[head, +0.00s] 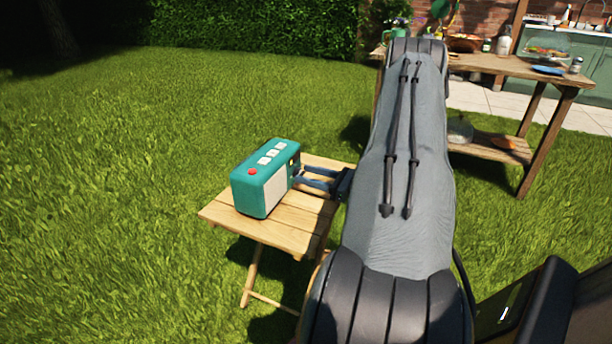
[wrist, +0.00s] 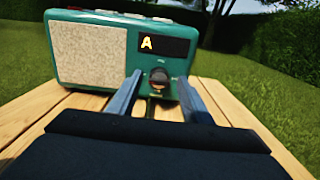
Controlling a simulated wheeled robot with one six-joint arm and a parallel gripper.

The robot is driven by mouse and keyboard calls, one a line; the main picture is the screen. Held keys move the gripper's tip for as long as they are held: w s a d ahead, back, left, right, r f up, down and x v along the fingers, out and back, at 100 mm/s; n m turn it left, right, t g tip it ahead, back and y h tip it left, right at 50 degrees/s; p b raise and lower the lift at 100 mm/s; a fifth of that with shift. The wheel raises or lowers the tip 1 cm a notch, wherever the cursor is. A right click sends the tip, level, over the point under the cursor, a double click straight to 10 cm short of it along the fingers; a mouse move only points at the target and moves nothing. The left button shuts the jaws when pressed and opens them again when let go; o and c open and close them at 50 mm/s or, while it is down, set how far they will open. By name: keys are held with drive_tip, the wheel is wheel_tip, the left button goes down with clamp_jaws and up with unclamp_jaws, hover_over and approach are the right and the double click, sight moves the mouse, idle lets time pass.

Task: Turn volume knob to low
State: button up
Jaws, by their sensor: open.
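A teal radio (head: 265,177) stands on a small wooden table (head: 222,216) in the head view. It has a red button, several white buttons on top and a pale speaker front. In the wrist view the radio (wrist: 147,42) shows a dark display with a yellow letter A. A dark round volume knob (wrist: 159,77) sits below the display. My gripper (wrist: 156,90) is open, with one finger on each side of the knob, close to the radio's front. In the head view my gripper (head: 298,176) reaches the radio from the right. I cannot tell whether the fingers touch the knob.
A larger wooden table (head: 489,64) with dishes and a lower shelf stands at the back right. Grass (head: 100,170) surrounds the small table, and a hedge (head: 255,28) lies behind. The small table's top is bare around the radio.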

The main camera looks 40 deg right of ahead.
drive_tip(key=shift+w+a, duration=0.2)
drive_tip(key=shift+w, duration=0.25)
drive_tip(key=shift+c, duration=0.4)
drive_tip(key=c, duration=1)
drive_tip(key=shift+o, duration=0.2)
drive_tip(key=n, duration=0.4)
drive_tip(key=shift+a+b, duration=0.1)
drive_tip(key=shift+b, duration=0.25)
drive_tip(key=shift+n+b, duration=0.3)
drive_tip(key=shift+n, duration=1.5)
